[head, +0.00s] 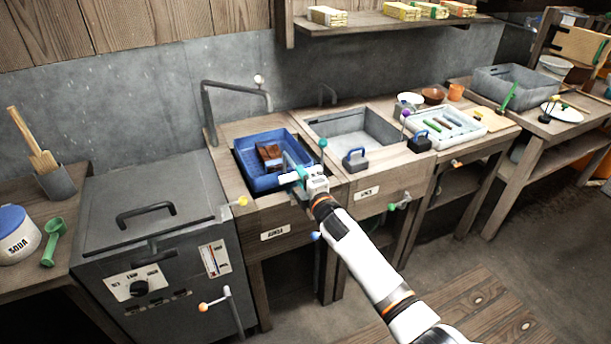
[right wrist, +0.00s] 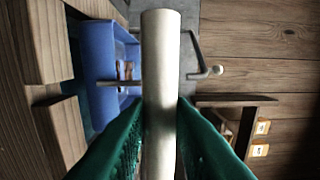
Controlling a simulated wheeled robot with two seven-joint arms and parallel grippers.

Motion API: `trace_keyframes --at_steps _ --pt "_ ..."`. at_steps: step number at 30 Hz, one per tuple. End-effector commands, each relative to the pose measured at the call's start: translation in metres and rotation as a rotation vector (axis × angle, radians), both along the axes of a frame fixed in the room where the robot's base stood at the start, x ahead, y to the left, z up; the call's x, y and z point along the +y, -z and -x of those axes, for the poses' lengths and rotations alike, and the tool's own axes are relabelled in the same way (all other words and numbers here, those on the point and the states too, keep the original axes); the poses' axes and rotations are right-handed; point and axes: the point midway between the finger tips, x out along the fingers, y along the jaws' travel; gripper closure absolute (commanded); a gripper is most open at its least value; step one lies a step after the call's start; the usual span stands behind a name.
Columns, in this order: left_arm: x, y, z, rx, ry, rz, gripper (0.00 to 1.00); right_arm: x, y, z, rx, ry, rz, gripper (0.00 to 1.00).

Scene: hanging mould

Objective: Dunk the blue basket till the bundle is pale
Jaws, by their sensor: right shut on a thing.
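The blue basket (head: 262,183) sits in the left basin of the counter, its rim showing above the counter edge. It also shows in the right wrist view (right wrist: 98,55). A dark reddish-brown bundle (head: 268,156) lies inside it. My right gripper (head: 297,178) is at the basket's right front side. In the right wrist view its green fingers are closed around a pale grey bar (right wrist: 160,90), joined by a thin rod to the basket, apparently its handle. Any liquid level in the basin is hidden. My left gripper is not in view.
A bent tap pipe (head: 238,86) stands behind the basket. An empty grey basin (head: 352,132) is to the right, with a white tray (head: 447,128) beyond. A dark lidded machine (head: 150,215) stands left. A shelf (head: 390,25) hangs above.

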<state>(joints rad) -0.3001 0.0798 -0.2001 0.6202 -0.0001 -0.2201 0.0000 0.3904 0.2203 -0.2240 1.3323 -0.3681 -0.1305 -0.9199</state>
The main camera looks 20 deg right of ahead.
Motion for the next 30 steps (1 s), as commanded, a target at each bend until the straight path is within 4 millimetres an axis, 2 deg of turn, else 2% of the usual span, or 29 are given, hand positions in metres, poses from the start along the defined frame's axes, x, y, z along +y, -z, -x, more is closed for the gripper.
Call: trace_keyframes --at_steps 7,13,30 --pt "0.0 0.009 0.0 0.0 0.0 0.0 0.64 0.0 0.01 0.0 0.002 0.0 0.0 0.93" --pt "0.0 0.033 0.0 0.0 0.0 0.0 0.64 0.001 0.042 0.001 0.009 0.0 0.0 0.93" --pt "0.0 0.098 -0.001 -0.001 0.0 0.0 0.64 0.0 0.111 0.0 0.001 -0.001 -0.001 0.93"
